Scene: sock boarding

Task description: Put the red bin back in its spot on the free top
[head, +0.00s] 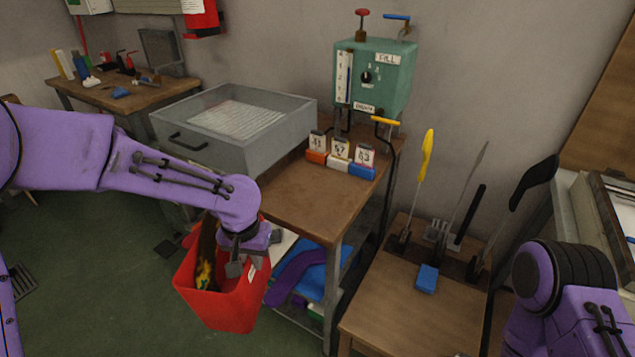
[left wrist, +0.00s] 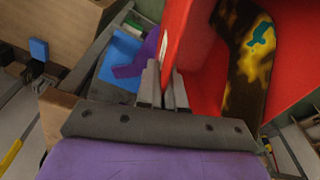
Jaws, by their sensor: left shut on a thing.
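The red bin (head: 215,304) hangs in the air in front of the middle bench, with a dark, yellow-patched sock-shaped piece (head: 206,262) inside. My left gripper (head: 240,266) is shut on the bin's rim. In the left wrist view, the fingers (left wrist: 163,85) pinch the edge of the red wall (left wrist: 185,40), and the patterned piece (left wrist: 245,60) shows inside the bin. The middle bench has a bare brown wooden top (head: 308,197) at its front. My right arm shows at the lower right, but its gripper is out of the picture.
A grey open tray (head: 235,140) takes the bench's left part. Three numbered blocks (head: 341,160) and a green tank (head: 375,75) stand toward its back. A lower shelf holds blue and purple pieces (head: 302,276). A right-hand wooden table (head: 400,305) carries upright tools and a blue block (head: 427,279).

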